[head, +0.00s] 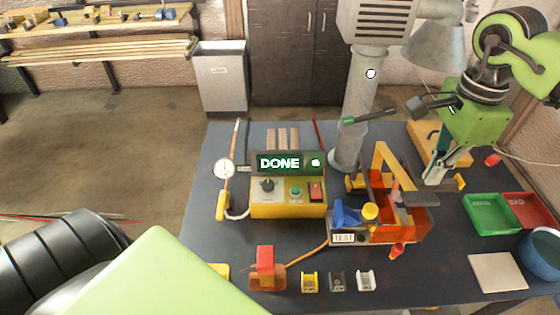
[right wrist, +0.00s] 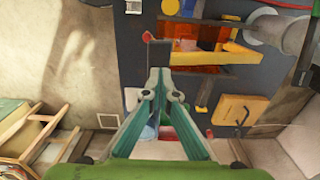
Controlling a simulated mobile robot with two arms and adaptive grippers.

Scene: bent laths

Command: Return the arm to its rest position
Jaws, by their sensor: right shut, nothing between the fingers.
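My right arm comes in at the upper right of the head view, green with a dark wrist. Its right gripper (head: 434,178) points down above the right part of the table, beside the test rig (head: 390,228). The right gripper (right wrist: 163,92) also shows in the right wrist view, its teal fingers closed together with nothing held. The yellow bar (right wrist: 222,58) of the rig lies beyond the fingertips there. Part of my left arm fills the lower left of the head view; its gripper is out of view.
A sign reading DONE (head: 290,163) stands behind a yellow control box (head: 288,205). A grey post (head: 360,110) rises behind the rig. Green (head: 489,217) and red (head: 530,213) trays and a blue bowl (head: 541,252) stand at right. The table's front right holds a pale tile (head: 497,272).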

